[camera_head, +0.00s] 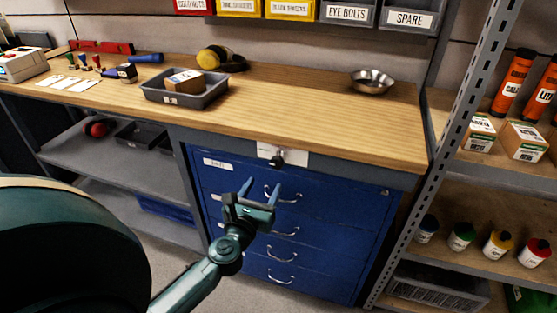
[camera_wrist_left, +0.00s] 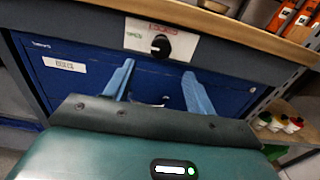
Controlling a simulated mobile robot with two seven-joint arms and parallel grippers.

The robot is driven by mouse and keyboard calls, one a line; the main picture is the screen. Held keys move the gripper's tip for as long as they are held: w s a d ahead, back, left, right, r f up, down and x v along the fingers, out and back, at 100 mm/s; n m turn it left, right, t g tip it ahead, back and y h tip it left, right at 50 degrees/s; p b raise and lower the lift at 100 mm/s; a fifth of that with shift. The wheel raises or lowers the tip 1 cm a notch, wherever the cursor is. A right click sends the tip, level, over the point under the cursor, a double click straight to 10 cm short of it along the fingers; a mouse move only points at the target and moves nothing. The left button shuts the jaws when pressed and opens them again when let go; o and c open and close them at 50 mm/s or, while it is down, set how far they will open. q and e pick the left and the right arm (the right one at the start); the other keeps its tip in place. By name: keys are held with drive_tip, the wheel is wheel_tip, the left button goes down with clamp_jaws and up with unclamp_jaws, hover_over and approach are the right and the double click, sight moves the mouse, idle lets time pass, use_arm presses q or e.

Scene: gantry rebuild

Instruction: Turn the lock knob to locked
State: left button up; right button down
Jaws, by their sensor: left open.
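The lock knob (camera_head: 277,160) is small, round and black, on a pale plate (camera_head: 294,158) under the bench's front edge, above the blue drawers. In the left wrist view the knob (camera_wrist_left: 161,46) sits on the plate (camera_wrist_left: 181,50), which has red LOCKED lettering at the top and green OPEN lettering at the left. A small white mark shows on the knob's left side, seemingly toward OPEN. My left gripper (camera_head: 261,186) is open and empty, below and in front of the knob, apart from it. Its two blue fingers (camera_wrist_left: 158,74) point toward the drawer front. My right gripper is not in view.
The blue drawer cabinet (camera_head: 315,213) has several metal handles. On the wooden bench (camera_head: 290,105) are a grey tray (camera_head: 210,99) with a box and a metal bowl (camera_head: 372,80). A metal shelf post (camera_head: 455,130) stands at the right.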

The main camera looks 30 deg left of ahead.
sight(276, 166)
use_arm(q)
drive_tip(key=x, duration=1)
drive_tip(key=shift+w, duration=0.4)
drive_tip(key=shift+c, duration=0.6)
drive_tip(key=c, duration=0.9)
drive_tip(key=shift+o, duration=0.2)
